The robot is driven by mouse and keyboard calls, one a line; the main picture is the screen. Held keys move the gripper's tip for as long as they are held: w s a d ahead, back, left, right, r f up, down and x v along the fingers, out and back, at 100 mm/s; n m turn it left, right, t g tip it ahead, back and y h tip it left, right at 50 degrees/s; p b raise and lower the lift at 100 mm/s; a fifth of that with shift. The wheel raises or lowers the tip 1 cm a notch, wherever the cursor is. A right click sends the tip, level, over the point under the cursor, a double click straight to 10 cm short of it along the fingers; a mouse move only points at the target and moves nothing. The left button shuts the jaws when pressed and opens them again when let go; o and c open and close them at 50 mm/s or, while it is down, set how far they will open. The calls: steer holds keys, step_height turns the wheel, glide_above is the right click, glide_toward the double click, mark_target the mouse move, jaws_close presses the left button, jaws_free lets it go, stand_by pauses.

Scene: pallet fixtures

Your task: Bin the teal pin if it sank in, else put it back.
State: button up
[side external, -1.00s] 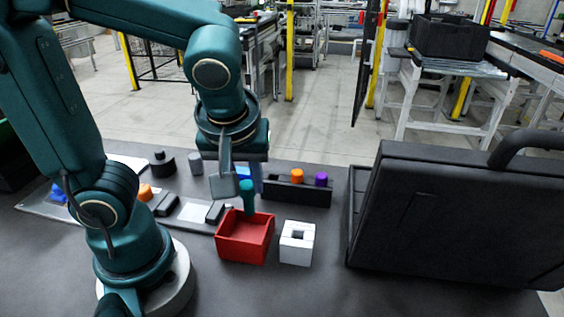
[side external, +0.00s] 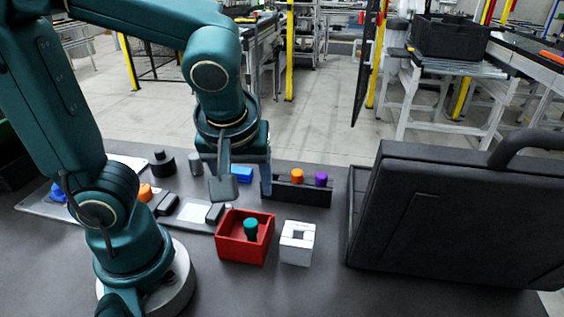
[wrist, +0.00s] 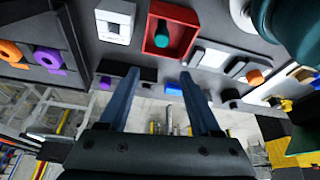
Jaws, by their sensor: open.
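The teal pin (side external: 250,227) is inside the red bin (side external: 231,249), roughly upright with its wider head up. I cannot tell whether it rests on the bin's floor. My gripper (side external: 244,188) is open and empty above and behind the bin, its two fingers spread wide. In the wrist view the teal pin (wrist: 161,36) shows within the red bin (wrist: 150,45), beyond the open fingertips (wrist: 159,73). A white block (side external: 297,256) with a square hole in its top stands just right of the bin; no pin shows in it.
A black rack (side external: 300,197) holds an orange pin (side external: 297,176) and a purple pin (side external: 321,179) behind the bin. A blue block (side external: 242,174) lies near my fingers. A large black case (side external: 450,220) stands at right. The table's front is clear.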

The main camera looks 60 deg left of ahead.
steer(key=v, duration=0.4)
steer(key=shift+r, duration=0.1)
steer(key=m+t+h, duration=0.1)
steer(key=m, duration=0.2)
steer(key=f+m+t+h, duration=0.1)
steer(key=m, duration=0.3)
steer(key=s+f+m+h, duration=0.1)
steer(key=m, duration=0.2)
steer(key=shift+m+t+h, duration=0.4)
stand_by(1.5)
